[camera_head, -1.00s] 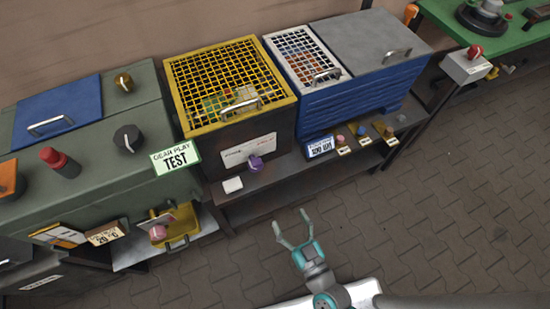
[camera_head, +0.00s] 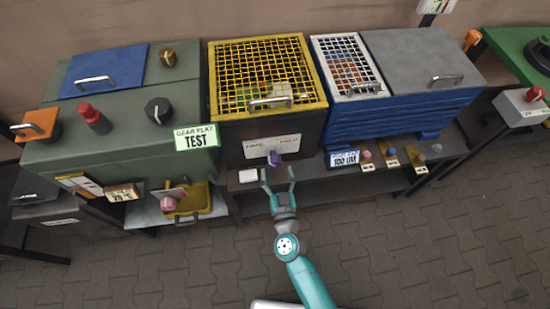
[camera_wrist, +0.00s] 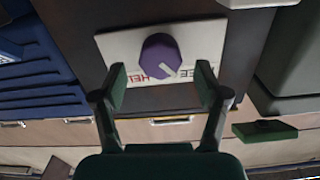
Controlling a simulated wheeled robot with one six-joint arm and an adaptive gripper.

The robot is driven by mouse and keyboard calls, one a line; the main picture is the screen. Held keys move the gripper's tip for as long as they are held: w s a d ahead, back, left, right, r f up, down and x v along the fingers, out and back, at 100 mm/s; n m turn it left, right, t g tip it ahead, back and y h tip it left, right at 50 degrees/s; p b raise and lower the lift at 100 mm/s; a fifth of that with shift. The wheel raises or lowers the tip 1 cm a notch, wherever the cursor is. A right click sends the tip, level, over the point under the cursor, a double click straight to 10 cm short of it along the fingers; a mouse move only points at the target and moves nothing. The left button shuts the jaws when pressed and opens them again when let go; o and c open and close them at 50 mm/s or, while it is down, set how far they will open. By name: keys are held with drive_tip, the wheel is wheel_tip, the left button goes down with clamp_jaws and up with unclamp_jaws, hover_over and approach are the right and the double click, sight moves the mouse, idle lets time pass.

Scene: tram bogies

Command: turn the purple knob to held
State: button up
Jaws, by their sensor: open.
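The purple knob (camera_head: 274,159) sits on a white label plate (camera_head: 262,148) on the front of the dark box under the yellow mesh lid. In the wrist view the purple knob (camera_wrist: 160,56) has a pale pointer line toward its lower right, and red and dark lettering on the plate (camera_wrist: 113,45) is partly hidden behind it. My gripper (camera_head: 278,177) is open in front of the box, just below the knob in the head view. In the wrist view my gripper (camera_wrist: 161,85) has its fingertips on either side of the knob's lower part; I cannot tell whether they touch it.
The yellow mesh lid (camera_head: 268,75) is closed. A blue crate (camera_head: 385,118) stands to the right, a green-grey cabinet with a black knob (camera_head: 158,111) to the left. A white block (camera_head: 248,175) lies on the shelf below the plate. The paved floor in front is clear.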

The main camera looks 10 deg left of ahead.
sight(275, 166)
drive_tip(key=shift+x, duration=2.7)
drive_tip(key=c, duration=1.2)
